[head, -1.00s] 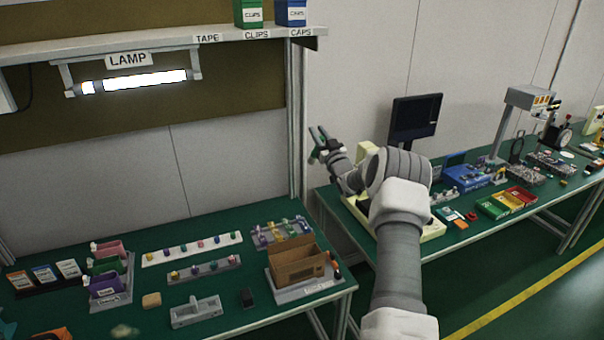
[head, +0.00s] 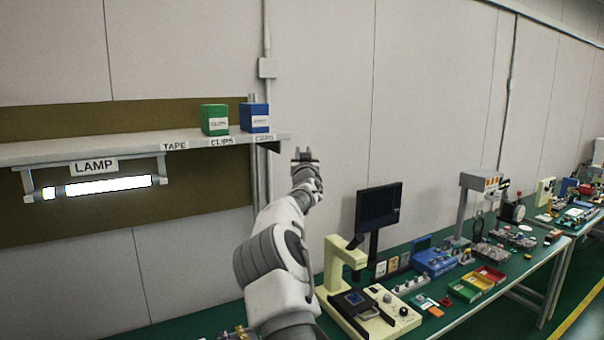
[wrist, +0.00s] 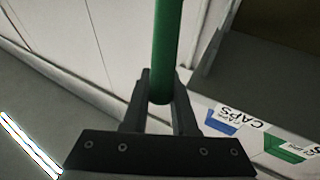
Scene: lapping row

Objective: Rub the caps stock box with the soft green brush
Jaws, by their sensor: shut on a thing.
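The caps stock box (head: 255,118) is a blue box with a white label, at the right end of the shelf above the CAPS tag. My gripper (head: 304,156) is raised to the right of the shelf end, apart from the box. In the wrist view my gripper (wrist: 160,92) is shut on a green rod (wrist: 168,45), which I take as the handle of the soft green brush. The brush's head is out of that view, and the brush cannot be made out in the head view. An upside-down CAPS label (wrist: 240,116) shows right of the fingers.
A green clips box (head: 214,120) stands just left of the caps box. The shelf (head: 100,150) has a lit lamp (head: 108,186) under it and a post near its right end. Plain wall lies behind my gripper. A monitor (head: 378,207) and bench equipment stand lower right.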

